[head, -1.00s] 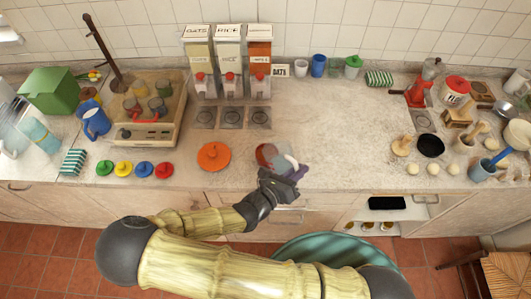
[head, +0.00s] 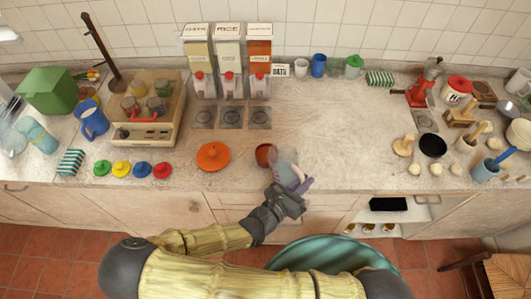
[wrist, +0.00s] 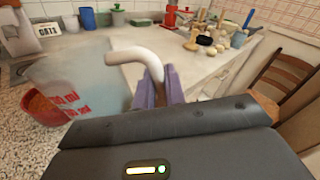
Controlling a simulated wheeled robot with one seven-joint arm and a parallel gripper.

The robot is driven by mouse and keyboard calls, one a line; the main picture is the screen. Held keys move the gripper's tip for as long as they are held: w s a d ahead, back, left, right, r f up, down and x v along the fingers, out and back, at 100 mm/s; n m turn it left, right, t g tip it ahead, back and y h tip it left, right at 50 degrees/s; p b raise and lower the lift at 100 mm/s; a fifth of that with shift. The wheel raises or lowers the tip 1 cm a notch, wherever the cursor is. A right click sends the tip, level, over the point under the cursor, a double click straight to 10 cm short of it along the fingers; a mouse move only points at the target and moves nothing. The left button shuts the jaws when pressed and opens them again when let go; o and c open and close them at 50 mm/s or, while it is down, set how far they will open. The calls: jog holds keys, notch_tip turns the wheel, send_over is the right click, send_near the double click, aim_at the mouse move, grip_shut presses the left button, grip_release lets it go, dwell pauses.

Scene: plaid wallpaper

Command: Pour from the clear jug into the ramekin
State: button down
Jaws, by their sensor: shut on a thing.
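The clear jug (head: 283,163) is held over the counter, just right of the ramekin. In the wrist view its clear wall (wrist: 85,72) with red markings is at left. Its white handle (wrist: 127,56) runs between the purple fingers of my gripper (wrist: 155,88), which is shut on it. My gripper (head: 296,188) is at the counter's front edge in the head view. The ramekin (head: 264,154), small and reddish-brown, stands on the counter. In the wrist view the ramekin (wrist: 40,116) is partly behind the jug. I cannot make out any contents in the jug.
Several coloured lids lie farther left. Dispensers (head: 229,62) stand at the back. A black bowl (head: 432,146) and small pale items are at right. The counter right of the jug is clear.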

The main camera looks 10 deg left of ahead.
jog(key=shift+s+d+f+m+t+b, duration=0.15)
jog(key=shift+s+d+f+m+b, duration=0.2)
jog(key=shift+f+m, duration=0.35)
jog(key=shift+s+d+f+m+t+b, duration=0.1)
jog(key=shift+s+d+f+m+b, duration=0.25)
jog(key=shift+f+m, duration=0.35)
jog(key=shift+s+d+f+m+t+b, duration=0.15)
jog(key=shift+s+d+f+m+b, duration=0.15)
jog(key=shift+f+m, duration=0.35)
jog(key=shift+w, duration=0.15)
